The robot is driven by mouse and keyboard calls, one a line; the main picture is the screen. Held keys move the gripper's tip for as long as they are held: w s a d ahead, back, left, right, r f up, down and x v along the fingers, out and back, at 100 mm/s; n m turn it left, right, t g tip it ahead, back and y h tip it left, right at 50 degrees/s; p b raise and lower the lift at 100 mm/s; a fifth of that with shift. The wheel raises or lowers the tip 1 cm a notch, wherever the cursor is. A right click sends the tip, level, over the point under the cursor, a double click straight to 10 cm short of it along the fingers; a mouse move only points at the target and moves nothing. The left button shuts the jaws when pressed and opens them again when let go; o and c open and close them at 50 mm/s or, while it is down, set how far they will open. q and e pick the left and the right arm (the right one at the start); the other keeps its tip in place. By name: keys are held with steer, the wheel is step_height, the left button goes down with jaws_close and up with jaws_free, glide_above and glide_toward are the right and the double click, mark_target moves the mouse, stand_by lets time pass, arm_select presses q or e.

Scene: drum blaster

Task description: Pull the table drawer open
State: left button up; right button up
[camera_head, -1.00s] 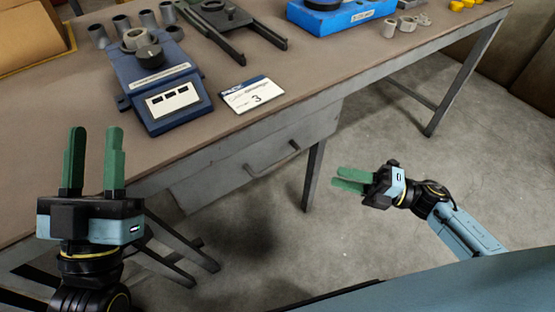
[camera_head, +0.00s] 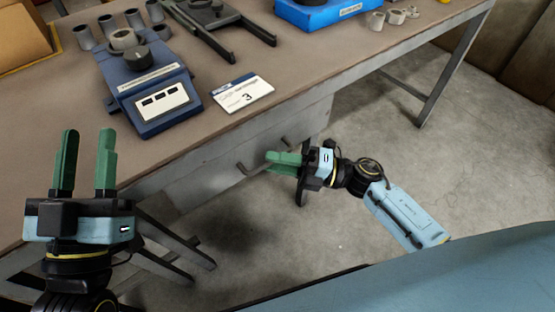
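The table drawer (camera_head: 205,190) is a grey metal front under the near edge of the table (camera_head: 60,165), and it looks closed. Its bar handle (camera_head: 243,169) shows partly; my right gripper covers the rest. My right gripper (camera_head: 268,162) is at the handle, with its two green fingers pointing left and looking slightly apart. I cannot tell whether the handle lies between them or they touch it. My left gripper (camera_head: 84,135) is open and empty at the left, with its fingers pointing up, away from the handle.
On the table are a blue device (camera_head: 150,95) with a dial, a white card (camera_head: 242,93), several grey cups (camera_head: 84,37), a dark fork-shaped fixture (camera_head: 215,30) and a blue box (camera_head: 315,14). The floor in front of the drawer is clear.

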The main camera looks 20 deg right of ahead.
steer(key=shift+a, duration=0.1)
jaws_close()
stand_by(0.4)
